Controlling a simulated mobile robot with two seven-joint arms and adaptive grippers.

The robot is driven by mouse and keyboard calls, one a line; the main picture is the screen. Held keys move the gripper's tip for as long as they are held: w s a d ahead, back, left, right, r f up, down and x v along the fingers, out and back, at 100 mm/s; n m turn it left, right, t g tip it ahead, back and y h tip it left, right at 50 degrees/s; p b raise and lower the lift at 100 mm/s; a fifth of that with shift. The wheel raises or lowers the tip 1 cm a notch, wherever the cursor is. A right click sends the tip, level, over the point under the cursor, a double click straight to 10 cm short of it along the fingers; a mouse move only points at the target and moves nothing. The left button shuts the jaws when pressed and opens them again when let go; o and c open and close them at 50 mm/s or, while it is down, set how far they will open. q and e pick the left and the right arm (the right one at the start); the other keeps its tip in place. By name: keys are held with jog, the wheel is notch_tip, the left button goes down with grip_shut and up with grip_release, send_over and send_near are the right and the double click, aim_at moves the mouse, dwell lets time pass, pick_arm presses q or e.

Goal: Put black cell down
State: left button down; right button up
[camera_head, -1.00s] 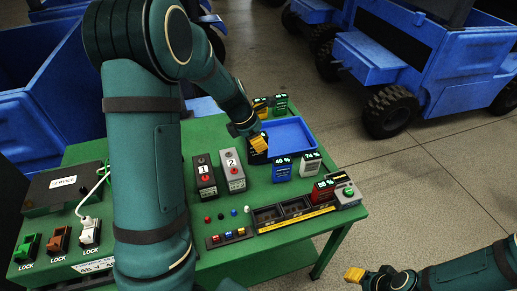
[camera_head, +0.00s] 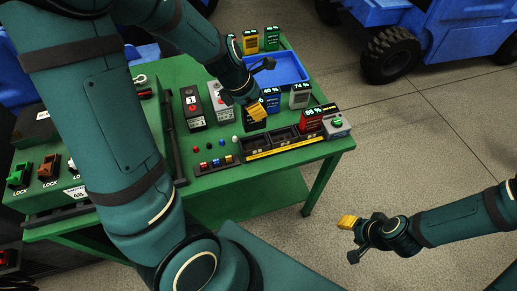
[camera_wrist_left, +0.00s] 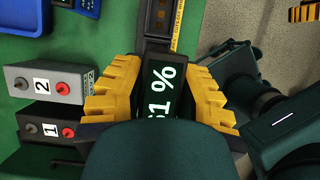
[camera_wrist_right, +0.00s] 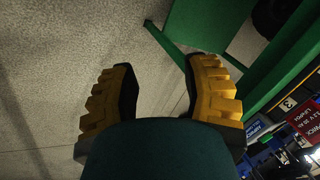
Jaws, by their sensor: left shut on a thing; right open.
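My left gripper (camera_head: 257,112) is shut on the black cell (camera_wrist_left: 162,88), whose lit display shows a percentage, partly hidden, in the left wrist view. In the head view the black cell (camera_head: 254,126) is mostly hidden behind the fingers, just left of the blue cell (camera_head: 271,100). It is over the green table, behind the rack (camera_head: 284,145) with dark slots; I cannot tell whether it touches the table. My right gripper (camera_head: 350,237) is open and empty, off the table over the floor; its spread fingers show in the right wrist view (camera_wrist_right: 160,95).
A grey cell (camera_head: 300,96) and a red cell (camera_head: 311,119) stand right of the blue one. A blue tray (camera_head: 303,77) lies behind, with yellow (camera_head: 250,43) and green (camera_head: 271,39) cells beyond. Boxes 1 (camera_head: 193,108) and 2 (camera_head: 219,98) stand left.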

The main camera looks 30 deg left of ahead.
pick_arm(q)
notch_tip(320, 180, down, 6)
jog(key=b, duration=0.3)
jog(key=shift+b, duration=0.35)
jog(key=shift+f+b, duration=1.15)
jog(key=shift+f, duration=0.85)
jog(key=shift+f, duration=0.2)
jog(key=c, duration=0.8)
grip_release()
jog(key=shift+c, duration=0.2)
jog(key=shift+r, duration=0.15)
